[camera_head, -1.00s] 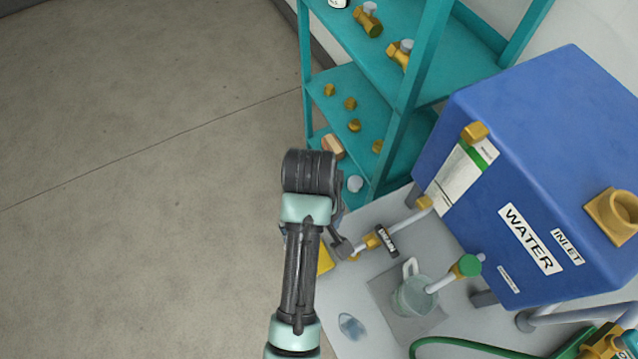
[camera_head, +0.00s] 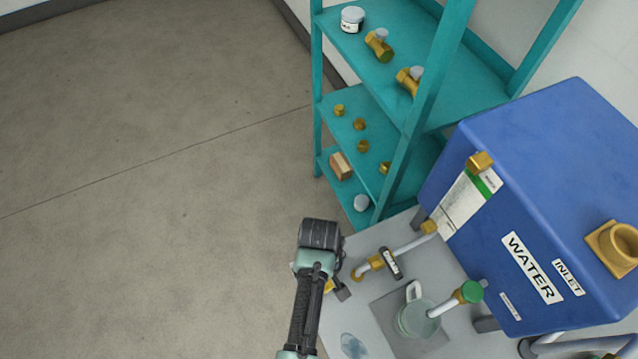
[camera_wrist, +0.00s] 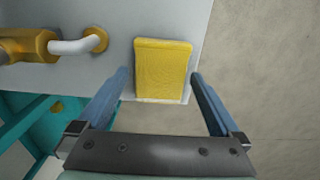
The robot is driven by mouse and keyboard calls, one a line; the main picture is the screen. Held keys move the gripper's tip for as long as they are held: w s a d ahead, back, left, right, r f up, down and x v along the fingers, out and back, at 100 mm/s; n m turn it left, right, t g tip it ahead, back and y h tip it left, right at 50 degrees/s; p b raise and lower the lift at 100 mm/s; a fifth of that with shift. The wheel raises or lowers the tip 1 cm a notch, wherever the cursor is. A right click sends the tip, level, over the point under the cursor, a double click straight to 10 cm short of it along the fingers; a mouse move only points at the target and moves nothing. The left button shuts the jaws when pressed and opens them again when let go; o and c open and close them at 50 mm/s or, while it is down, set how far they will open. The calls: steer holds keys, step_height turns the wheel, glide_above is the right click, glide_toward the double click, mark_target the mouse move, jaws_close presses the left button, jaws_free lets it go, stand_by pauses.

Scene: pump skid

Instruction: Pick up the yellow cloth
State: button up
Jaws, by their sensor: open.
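The yellow cloth (camera_wrist: 162,71) lies folded flat near the edge of the grey skid top, in the upper middle of the wrist view. My gripper (camera_wrist: 163,80) is open, with its two blue fingers on either side of the cloth's near end in that view. The fingers look apart from the cloth; their height above it is hard to tell. In the head view only a small yellow bit of the cloth (camera_head: 329,286) shows beside my arm, which hides the rest. My gripper's fingers are mostly hidden there.
A brass fitting with a grey pipe (camera_wrist: 40,45) is left of the cloth. The skid top (camera_head: 335,322) also bears a clear jug (camera_head: 413,318) under a green-capped spout. A blue water tank (camera_head: 530,180) and teal shelf (camera_head: 398,115) stand behind. Open floor lies left.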

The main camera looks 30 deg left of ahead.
steer(key=shift+f, duration=0.25)
steer(key=c, duration=1.1)
steer(key=shift+r, duration=0.1)
steer(key=shift+c, duration=0.2)
step_height(320, 180, up, 10)
steer(key=shift+b, duration=0.3)
